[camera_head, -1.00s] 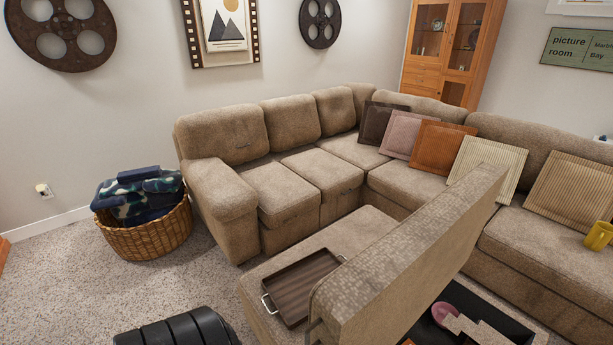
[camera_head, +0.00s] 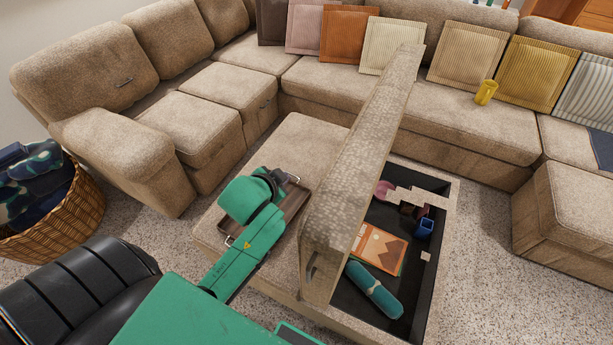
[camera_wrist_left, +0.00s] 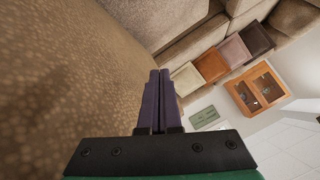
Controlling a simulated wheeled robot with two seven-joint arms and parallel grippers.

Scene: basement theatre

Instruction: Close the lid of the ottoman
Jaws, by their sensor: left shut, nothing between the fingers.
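The beige ottoman (camera_head: 447,262) has its lid (camera_head: 352,180) standing up, tilted, with the storage compartment open on the lid's right side. In the left wrist view the lid (camera_wrist_left: 65,90) fills the left side, close beside my left gripper (camera_wrist_left: 159,76). The gripper's two purple fingers are together with nothing between them. I cannot tell if they touch the lid. In the head view my green left arm reaches over the ottoman's closed part, left of the lid; its fingertips are not clear there. My right gripper is not in view.
The compartment holds a teal cylinder (camera_head: 374,290), an orange picture book (camera_head: 378,249), a blue cup (camera_head: 424,229) and a pink item (camera_head: 383,188). A sectional sofa (camera_head: 203,98) stands behind; a wicker basket (camera_head: 70,215) is left.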

